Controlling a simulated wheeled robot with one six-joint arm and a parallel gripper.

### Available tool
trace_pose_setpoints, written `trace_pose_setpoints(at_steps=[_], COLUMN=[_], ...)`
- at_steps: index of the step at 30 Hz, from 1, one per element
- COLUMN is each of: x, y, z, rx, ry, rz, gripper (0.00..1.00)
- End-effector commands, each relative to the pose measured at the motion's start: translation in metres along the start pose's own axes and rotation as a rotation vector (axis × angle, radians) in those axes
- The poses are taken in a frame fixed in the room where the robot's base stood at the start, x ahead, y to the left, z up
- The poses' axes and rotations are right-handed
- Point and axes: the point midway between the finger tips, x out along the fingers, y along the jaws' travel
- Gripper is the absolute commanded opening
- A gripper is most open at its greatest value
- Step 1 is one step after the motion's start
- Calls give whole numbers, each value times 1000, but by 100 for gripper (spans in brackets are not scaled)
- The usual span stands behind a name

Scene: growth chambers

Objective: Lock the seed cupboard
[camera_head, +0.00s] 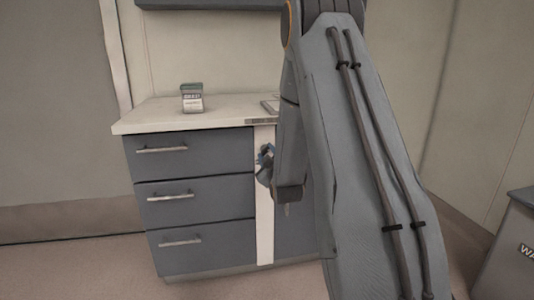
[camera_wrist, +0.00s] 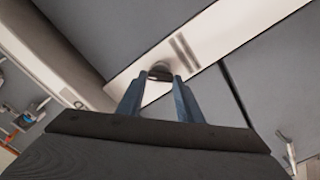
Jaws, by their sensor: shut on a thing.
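A grey counter unit (camera_head: 218,171) has a pale vertical strip (camera_head: 265,225) beside its drawers. I cannot tell which part is the seed cupboard; a grey front right of the strip is mostly hidden by my arm. My gripper (camera_head: 264,158) is at the strip's upper part. In the wrist view its two blue-grey fingers (camera_wrist: 160,82) are closed on a small dark knob-like piece (camera_wrist: 160,73) at the pale strip (camera_wrist: 210,48). I cannot tell whether that piece is a key or a lock knob, nor how it is turned.
The pale worktop (camera_head: 230,108) holds a small labelled packet or tin (camera_head: 192,98) and a flat item (camera_head: 270,104) partly behind my arm. Drawer handles (camera_head: 162,149) stick out at left. A dark grey bin or box (camera_head: 512,250) stands at the right edge. Floor is clear at front left.

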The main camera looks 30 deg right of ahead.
Motion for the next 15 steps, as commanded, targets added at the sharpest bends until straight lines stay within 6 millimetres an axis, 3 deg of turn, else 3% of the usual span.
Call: trace_pose_setpoints(at_steps=[15], x=[0], y=[-2], z=[0], rx=[-479], ry=[0], rz=[-1], gripper=[10])
